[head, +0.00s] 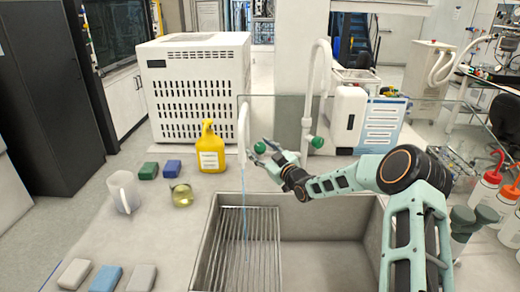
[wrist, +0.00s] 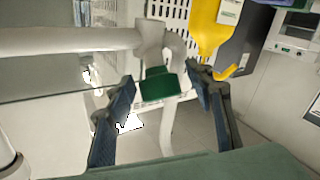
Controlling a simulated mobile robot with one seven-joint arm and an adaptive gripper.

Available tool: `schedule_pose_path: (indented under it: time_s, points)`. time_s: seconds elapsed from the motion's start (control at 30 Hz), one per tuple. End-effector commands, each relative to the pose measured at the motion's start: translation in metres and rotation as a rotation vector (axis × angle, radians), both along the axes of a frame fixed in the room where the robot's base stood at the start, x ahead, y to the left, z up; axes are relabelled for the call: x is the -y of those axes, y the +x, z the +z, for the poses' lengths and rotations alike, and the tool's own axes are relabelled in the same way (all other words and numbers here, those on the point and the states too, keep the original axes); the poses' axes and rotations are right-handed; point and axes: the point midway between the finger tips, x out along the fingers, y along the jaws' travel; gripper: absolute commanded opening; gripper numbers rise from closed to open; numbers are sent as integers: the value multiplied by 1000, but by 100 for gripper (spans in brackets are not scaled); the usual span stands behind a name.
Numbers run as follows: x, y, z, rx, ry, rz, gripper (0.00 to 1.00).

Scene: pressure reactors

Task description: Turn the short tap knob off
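The short tap (head: 243,128) is a white curved pipe at the sink's back edge, with a thin blue stream of water (head: 244,205) falling from it. Its green knob (head: 260,147) points right in the head view. My gripper (head: 262,153) is at this knob, coming from the right. In the wrist view the green knob (wrist: 160,87) lies between the two dark blue finger pads of my open gripper (wrist: 161,76). Gaps show on both sides, so the fingers seem not to touch it.
A taller white tap (head: 318,85) with its own green knob (head: 316,142) stands to the right, close to my arm. A yellow bottle (head: 210,150) stands left of the short tap. The sink (head: 320,245) with a wire rack (head: 232,270) lies in front.

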Motion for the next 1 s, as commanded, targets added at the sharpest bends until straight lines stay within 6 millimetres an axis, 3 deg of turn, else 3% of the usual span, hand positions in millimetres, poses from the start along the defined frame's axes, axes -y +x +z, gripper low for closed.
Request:
schedule_pose_path:
  time_s: [0.03, 0.4, 1.0]
  points:
    - [0, 0, 0, 0, 0, 0, 44]
    - [0, 0, 0, 0, 0, 0, 6]
    - [-2, -1, -6, 2, 106, -140, 6]
